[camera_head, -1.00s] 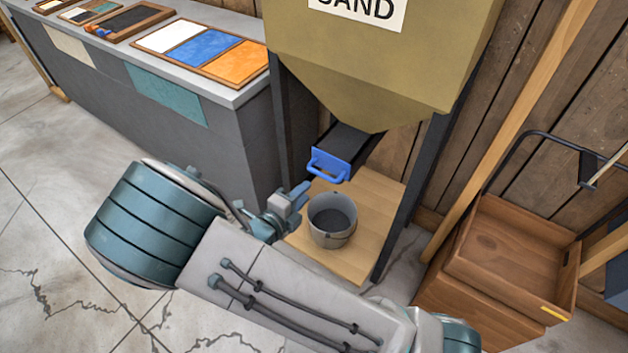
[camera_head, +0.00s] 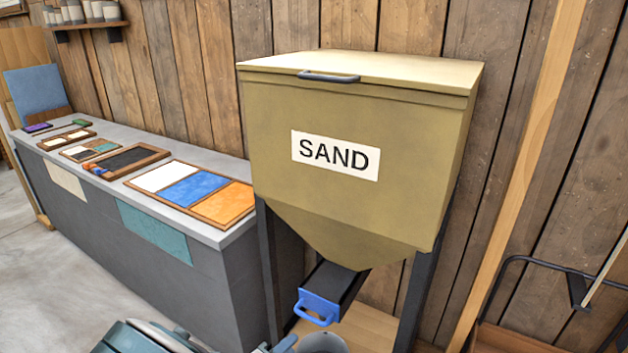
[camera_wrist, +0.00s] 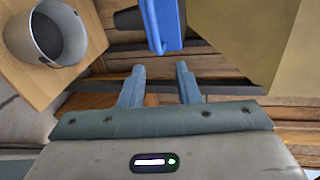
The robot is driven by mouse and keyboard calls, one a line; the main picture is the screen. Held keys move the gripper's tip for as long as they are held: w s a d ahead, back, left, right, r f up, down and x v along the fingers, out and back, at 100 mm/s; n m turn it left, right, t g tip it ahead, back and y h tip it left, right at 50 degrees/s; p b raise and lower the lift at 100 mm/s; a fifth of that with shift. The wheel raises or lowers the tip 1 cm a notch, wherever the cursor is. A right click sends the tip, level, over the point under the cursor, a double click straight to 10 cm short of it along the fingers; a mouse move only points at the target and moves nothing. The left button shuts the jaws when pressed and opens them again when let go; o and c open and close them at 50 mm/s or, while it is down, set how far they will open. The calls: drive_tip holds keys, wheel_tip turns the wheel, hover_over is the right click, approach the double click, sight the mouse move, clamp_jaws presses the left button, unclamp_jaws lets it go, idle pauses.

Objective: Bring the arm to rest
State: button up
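My gripper (camera_wrist: 160,85) shows in the wrist view with its two fingers apart and nothing between them. In the head view only the top of my arm shows at the bottom edge, and the fingertips are not clear there. A sand hopper (camera_head: 350,215) stands against the wooden wall. Its blue slide handle (camera_head: 317,307) sticks out at the chute below, and the handle also shows in the wrist view (camera_wrist: 163,25), just beyond my fingers and apart from them. A grey bucket (camera_head: 322,343) stands under the chute; in the wrist view (camera_wrist: 45,35) it is at the upper left.
A grey counter (camera_head: 190,285) with framed colour samples (camera_head: 192,192) runs along the left. A wooden post (camera_head: 525,150) and a cart with a dark handle (camera_head: 560,268) stand at the right. Open floor (camera_head: 85,310) lies at the lower left.

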drive_tip(key=s+d+r+m+g+p, duration=0.2)
drive_tip(key=d+r+m+g, duration=0.5)
drive_tip(key=m, duration=0.5)
drive_tip(key=s+d+r+m+g+p, duration=0.1)
drive_tip(key=d+r+m+g+p, duration=0.4)
drive_tip(key=d+m, duration=0.55)
drive_tip(key=s+d+r+m+t+y+p, duration=0.1)
drive_tip(key=s+d+r+m+y, duration=0.1)
drive_tip(key=r+m, duration=0.6)
drive_tip(key=s+d+r+m+t+y+p, duration=0.1)
drive_tip(key=s+d+r+m+y, duration=0.2)
drive_tip(key=m, duration=1.3)
wheel_tip(320, 180, up, 5)
drive_tip(key=s+y, duration=0.2)
drive_tip(key=y, duration=0.1)
drive_tip(key=shift+s+r+p, duration=0.2)
drive_tip(key=shift+s+p, duration=0.1)
drive_tip(key=shift+p, duration=0.05)
